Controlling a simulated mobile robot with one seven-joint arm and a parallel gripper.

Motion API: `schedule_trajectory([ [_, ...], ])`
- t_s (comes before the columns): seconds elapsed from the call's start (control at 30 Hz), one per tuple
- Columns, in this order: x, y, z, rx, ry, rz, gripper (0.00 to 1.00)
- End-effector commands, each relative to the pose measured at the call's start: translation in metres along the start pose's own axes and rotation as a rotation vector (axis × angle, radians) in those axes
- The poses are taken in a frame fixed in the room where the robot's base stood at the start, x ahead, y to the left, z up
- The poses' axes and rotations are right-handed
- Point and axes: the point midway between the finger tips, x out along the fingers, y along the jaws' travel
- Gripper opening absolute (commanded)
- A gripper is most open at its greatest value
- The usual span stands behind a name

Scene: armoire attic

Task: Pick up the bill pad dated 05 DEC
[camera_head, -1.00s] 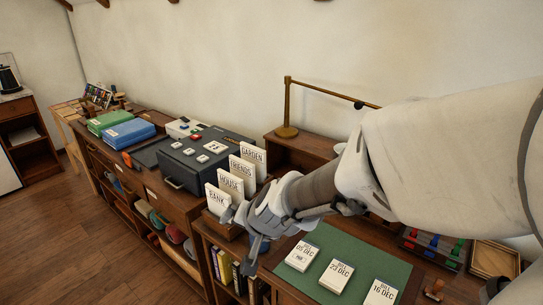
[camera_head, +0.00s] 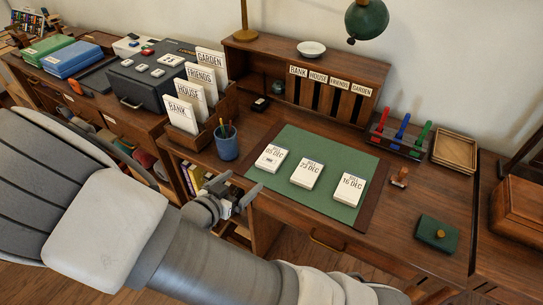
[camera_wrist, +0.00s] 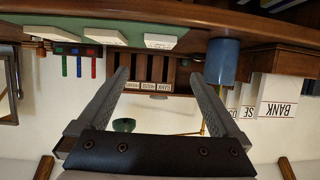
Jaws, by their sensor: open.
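The white bill pad dated 05 DEC (camera_head: 271,157) lies flat on the green desk mat (camera_head: 318,140), leftmost of three pads. The 23 DEC pad (camera_head: 307,173) is in the middle and the 16 DEC pad (camera_head: 350,188) at the right. My gripper (camera_head: 241,184) is open and empty by the desk's front left edge, apart from the 05 DEC pad. In the upside-down wrist view my gripper (camera_wrist: 160,73) has its fingers spread. The pad nearest the blue cup there, by position the 05 DEC pad (camera_wrist: 160,41), shows edge-on, its print unreadable.
The blue pencil cup (camera_head: 227,143) stands left of the mat. Upright cards in a wooden holder (camera_head: 210,128) are beyond it. A pigeonhole rack (camera_head: 337,99) backs the desk. A stamp (camera_head: 400,177) and a green box (camera_head: 437,234) are at the right.

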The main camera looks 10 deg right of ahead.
Motion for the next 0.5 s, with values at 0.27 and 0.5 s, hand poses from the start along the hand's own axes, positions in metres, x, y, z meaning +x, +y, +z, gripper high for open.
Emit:
schedule_trajectory([
  [0.27,0.052,0.001,0.003,0.000,0.005,0.005,1.00],
  [0.5,0.101,0.002,0.002,0.000,0.004,0.004,1.00],
])
